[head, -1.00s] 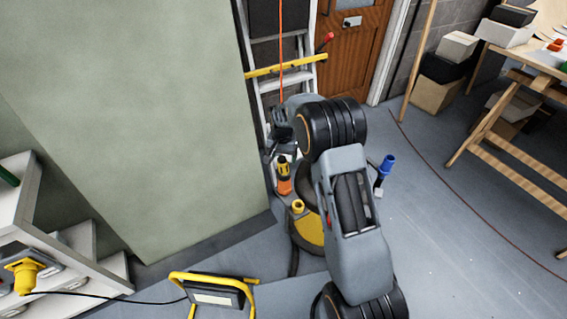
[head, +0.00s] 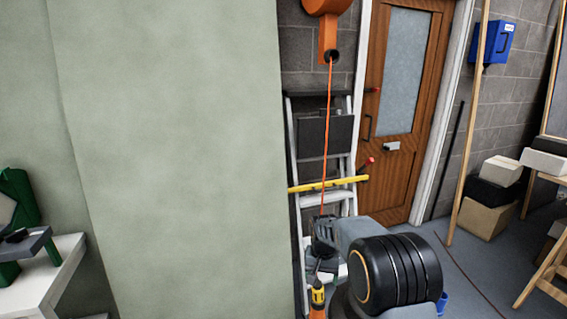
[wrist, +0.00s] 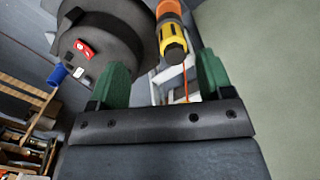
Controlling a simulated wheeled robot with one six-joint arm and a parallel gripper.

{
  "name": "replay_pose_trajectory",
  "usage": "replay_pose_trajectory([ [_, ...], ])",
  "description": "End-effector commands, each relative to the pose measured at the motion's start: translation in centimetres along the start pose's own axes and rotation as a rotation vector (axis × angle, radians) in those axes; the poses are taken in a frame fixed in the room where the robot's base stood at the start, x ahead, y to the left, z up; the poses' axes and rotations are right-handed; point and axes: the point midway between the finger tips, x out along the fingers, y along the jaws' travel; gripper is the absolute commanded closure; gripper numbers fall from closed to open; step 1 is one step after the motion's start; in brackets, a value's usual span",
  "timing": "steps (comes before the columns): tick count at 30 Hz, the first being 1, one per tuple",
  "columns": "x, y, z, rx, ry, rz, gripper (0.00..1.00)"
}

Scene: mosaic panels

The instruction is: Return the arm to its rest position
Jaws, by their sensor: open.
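My gripper (wrist: 165,80) shows in the wrist view as two green finger pads standing apart with a clear gap, nothing held between them. In the head view, my grey arm comes up from the bottom right, and the dark gripper end (head: 324,242) is in front of the ladder; its fingers are not clear there. A yellow and orange hanging piece (head: 318,299) is just below the gripper end, in line with an orange cord (head: 327,130). In the wrist view the piece (wrist: 173,40) appears beyond the gap, apart from the pads.
An orange reel (head: 328,22) is overhead. A grey ladder (head: 341,199) with a yellow bar leans by the wooden door (head: 403,140). A large pale green panel (head: 180,150) fills the left. Boxes (head: 488,217) and a trestle table (head: 545,275) stand right. Some floor between is open.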

Motion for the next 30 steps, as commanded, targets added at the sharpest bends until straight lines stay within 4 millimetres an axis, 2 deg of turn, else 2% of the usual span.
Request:
replay_pose_trajectory([
  [1, -1.7, 0.8, 1.6, -0.042, 0.005, -0.005, 0.27],
  [9, -8.8, 4.8, 10.6, -0.218, 0.061, -0.034, 0.27],
  [18, -15.2, 8.5, 19.1, -0.291, 0.186, -0.060, 0.27],
  [24, -18.1, 9.9, 22.3, -0.275, 0.269, -0.074, 0.27],
  [30, -20.9, 10.5, 23.1, -0.263, 0.349, -0.084, 0.27],
])
